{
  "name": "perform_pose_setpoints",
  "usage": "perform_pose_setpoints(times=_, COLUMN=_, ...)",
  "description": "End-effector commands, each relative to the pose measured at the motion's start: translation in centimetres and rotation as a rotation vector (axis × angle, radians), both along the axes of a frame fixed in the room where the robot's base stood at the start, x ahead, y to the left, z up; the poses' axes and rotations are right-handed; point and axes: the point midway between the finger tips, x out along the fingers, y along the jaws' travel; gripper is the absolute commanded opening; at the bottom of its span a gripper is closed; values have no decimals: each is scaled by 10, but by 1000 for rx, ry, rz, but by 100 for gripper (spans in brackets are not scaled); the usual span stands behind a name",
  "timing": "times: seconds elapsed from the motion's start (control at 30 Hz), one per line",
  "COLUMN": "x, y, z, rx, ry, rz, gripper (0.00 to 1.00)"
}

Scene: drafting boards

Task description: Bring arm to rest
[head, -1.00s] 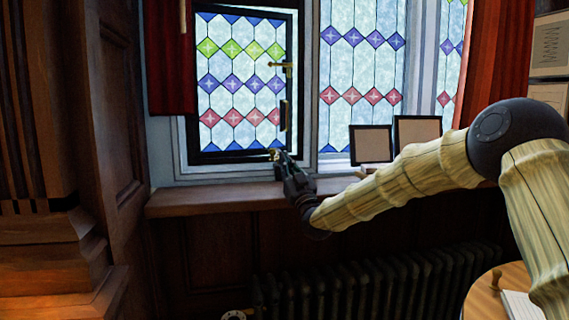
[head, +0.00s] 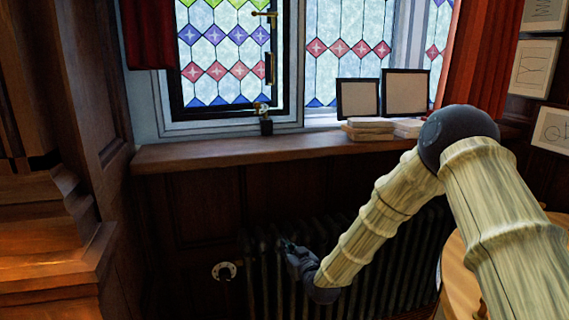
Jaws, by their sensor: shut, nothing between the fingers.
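My gripper (head: 289,247) is in the lower middle of the head view, in front of the dark radiator. It is small and dark here, with its fingers together and nothing seen between them. My arm runs from it up to the right, bent at a dark joint, then down to the lower right edge. I cannot tell how far the gripper is from the radiator.
The radiator (head: 262,270) stands below. A round wooden table (head: 457,275) is at the lower right.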

Motion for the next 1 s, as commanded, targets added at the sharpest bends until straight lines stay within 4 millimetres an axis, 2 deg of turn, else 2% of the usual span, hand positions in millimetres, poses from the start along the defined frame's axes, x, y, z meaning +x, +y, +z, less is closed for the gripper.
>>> perform_pose_setpoints(times=0.03, x=-16, y=-6, z=-27, rx=-11, ry=57, rz=-5, gripper=0)
perform_pose_setpoints(times=0.2, x=-71, y=-29, z=-105, rx=-44, ry=240, rz=-28, gripper=0)
perform_pose_setpoints(times=0.37, x=-132, y=-54, z=-171, rx=-75, ry=414, rz=-57, gripper=0)
perform_pose_setpoints(times=0.5, x=-191, y=-77, z=-220, rx=-106, ry=566, rz=-86, gripper=0)
perform_pose_setpoints(times=0.67, x=-267, y=-107, z=-266, rx=-144, ry=743, rz=-126, gripper=0)
perform_pose_setpoints(times=0.8, x=-337, y=-133, z=-297, rx=-178, ry=897, rz=-168, gripper=0)
perform_pose_setpoints(times=0.87, x=-368, y=-145, z=-307, rx=-194, ry=963, rz=-189, gripper=0)
perform_pose_setpoints(times=1.0, x=-442, y=-172, z=-322, rx=-233, ry=1118, rz=-239, gripper=0)
